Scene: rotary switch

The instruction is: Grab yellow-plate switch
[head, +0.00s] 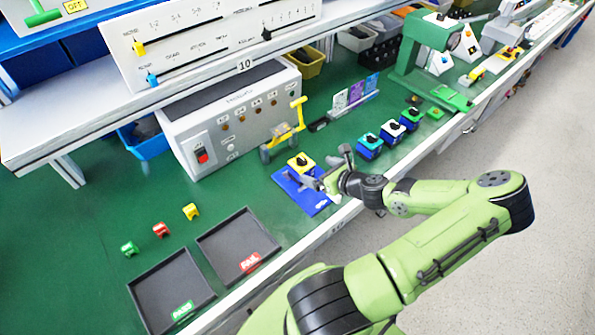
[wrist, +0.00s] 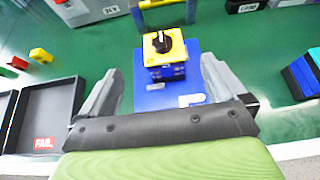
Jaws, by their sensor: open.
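The yellow-plate switch (head: 301,163) has a black knob on a yellow top and a blue body. It stands upright on a blue mat (head: 315,205) on the green bench. In the wrist view the switch (wrist: 164,50) is ahead, near the middle, between the lines of the two fingers. My gripper (head: 322,180) is at the switch's near right side in the head view. In the wrist view my gripper (wrist: 162,88) is open, with a finger on either side and nothing between them. The switch appears just beyond the fingertips, and I cannot tell any contact.
A grey control box (head: 235,115) and a yellow stand (head: 285,130) are behind the switch. Blue switches (head: 370,146) stand to the right. Black PASS (head: 170,290) and FAIL (head: 235,245) trays lie to the left, with small coloured pieces (head: 160,230) beyond.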

